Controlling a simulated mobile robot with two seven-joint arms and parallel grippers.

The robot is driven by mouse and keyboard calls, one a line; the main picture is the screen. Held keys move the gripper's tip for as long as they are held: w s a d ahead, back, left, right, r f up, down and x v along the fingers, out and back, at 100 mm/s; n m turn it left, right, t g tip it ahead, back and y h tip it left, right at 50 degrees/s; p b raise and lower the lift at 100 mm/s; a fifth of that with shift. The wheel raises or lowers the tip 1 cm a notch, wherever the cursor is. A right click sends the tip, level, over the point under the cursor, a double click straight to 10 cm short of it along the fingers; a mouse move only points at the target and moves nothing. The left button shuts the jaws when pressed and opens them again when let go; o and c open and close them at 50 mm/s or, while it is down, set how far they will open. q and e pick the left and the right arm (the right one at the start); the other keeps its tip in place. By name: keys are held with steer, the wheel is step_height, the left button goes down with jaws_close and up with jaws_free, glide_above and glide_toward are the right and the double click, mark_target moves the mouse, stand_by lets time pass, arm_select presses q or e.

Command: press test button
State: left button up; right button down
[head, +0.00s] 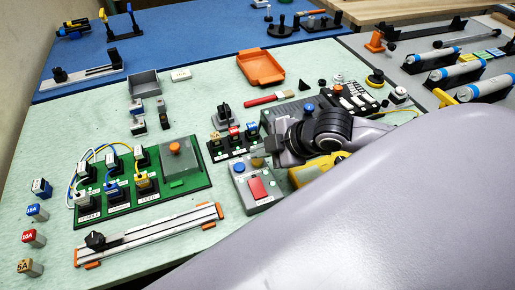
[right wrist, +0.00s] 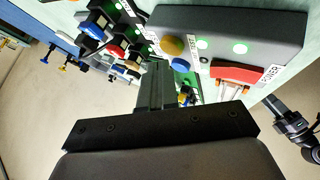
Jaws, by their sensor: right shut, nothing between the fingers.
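A grey tester box (head: 263,203) with a red power rocker (head: 258,188) stands on the pale green mat. In the right wrist view the box (right wrist: 275,27) carries a brass-yellow round button (right wrist: 172,45), a blue round button (right wrist: 181,64) and the red rocker (right wrist: 236,72) marked POWER. A label beside the yellow button is hard to read. My right gripper (head: 261,152) is shut and empty, its tips just by the yellow button end of the box. In the right wrist view its fingers (right wrist: 156,70) appear beside the buttons; contact cannot be told. My left gripper is not in view.
A terminal block with coloured plugs (head: 234,143) stands close behind the box. A green wiring board (head: 188,188) is to the left, a slotted rail (head: 150,235) in front. A yellow multimeter (head: 315,171) lies right of the box, partly under my arm.

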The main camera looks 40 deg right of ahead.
mark_target(261, 162)
steer(key=shift+r, duration=0.2)
step_height(261, 162, up, 3)
steer(key=p, duration=0.3)
steer(key=shift+r, duration=0.95)
